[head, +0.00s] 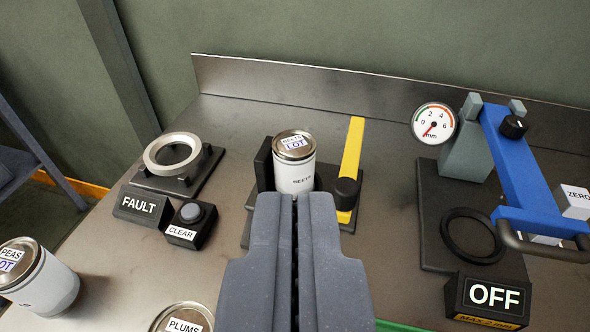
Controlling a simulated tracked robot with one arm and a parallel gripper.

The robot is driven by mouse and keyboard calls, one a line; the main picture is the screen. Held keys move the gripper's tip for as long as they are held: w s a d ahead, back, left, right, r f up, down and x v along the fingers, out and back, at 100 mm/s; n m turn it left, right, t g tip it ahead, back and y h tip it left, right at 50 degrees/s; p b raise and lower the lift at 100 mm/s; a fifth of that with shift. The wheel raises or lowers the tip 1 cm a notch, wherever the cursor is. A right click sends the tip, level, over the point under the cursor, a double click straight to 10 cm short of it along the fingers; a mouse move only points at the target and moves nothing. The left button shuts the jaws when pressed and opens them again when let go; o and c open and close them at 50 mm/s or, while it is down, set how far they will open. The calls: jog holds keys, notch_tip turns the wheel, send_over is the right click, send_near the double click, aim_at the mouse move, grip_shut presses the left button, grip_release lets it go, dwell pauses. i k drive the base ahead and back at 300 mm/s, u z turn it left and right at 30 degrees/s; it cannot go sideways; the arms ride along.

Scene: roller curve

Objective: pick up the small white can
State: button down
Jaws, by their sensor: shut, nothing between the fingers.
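A small white can (296,178) with a metal lid and a "BEETS LOT" label stands upright in a dark fixture (264,165) near the middle of the bench. My gripper (295,200) is shut and empty, its fingertips in front of the can's lower part in the picture; whether they touch it I cannot tell. Two other cans show: a white "PEAS LOT" can (48,290) at the left edge, and a "PLUMS" can (183,318) cut off at the bottom. Which can is smallest is hard to tell.
A yellow lever (352,150) rises beside the beets can. At left are a metal ring on a stand (173,154), a FAULT sign (141,204) and a CLEAR button (191,213). At right are a blue-armed gauge (510,150) and an OFF sign (490,297). A backsplash (330,88) bounds the rear.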

aim_at(294, 150)
jog(key=z, duration=1)
jog(key=k, duration=0.95)
jog(key=u, duration=1.05)
jog(key=i, duration=1.45)
jog(key=z, duration=0.05)
